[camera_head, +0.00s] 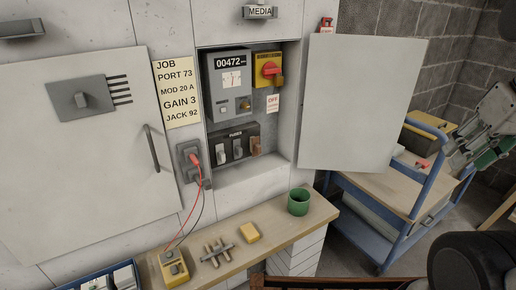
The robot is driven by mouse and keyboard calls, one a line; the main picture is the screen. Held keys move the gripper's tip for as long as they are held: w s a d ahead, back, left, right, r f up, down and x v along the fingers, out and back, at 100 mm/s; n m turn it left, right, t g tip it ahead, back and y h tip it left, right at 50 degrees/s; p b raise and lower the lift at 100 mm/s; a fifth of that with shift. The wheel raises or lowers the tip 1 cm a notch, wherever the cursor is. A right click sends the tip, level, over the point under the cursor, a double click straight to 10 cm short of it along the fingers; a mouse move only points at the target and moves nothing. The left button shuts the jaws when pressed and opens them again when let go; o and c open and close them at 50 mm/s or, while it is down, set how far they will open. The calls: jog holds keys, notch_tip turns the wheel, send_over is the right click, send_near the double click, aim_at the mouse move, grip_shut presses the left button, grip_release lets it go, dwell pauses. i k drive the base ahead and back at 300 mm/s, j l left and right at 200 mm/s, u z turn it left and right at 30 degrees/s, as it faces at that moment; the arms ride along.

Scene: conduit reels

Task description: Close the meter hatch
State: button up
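The meter hatch (362,103) is a plain pale grey door panel. It stands open, swung out to the right of the recess (250,178). No handle shows on the face that I see. Inside the recess are a grey meter (230,83) reading 00472, a yellow switch box with a red knob (269,69), and a dark fuse block (238,148). My gripper (462,153) appears at the right edge, partly cut off, right of the hatch and apart from it. Its finger opening cannot be made out.
A blue cart (388,215) carrying a yellow-topped case (425,138) stands behind and below the hatch.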

aim_at(359, 89)
jog(key=i+l, duration=0.55)
jog(key=l, duration=0.3)
jog(key=i+l, duration=0.3)
jog(key=l+z, duration=0.05)
jog(key=l, duration=0.05)
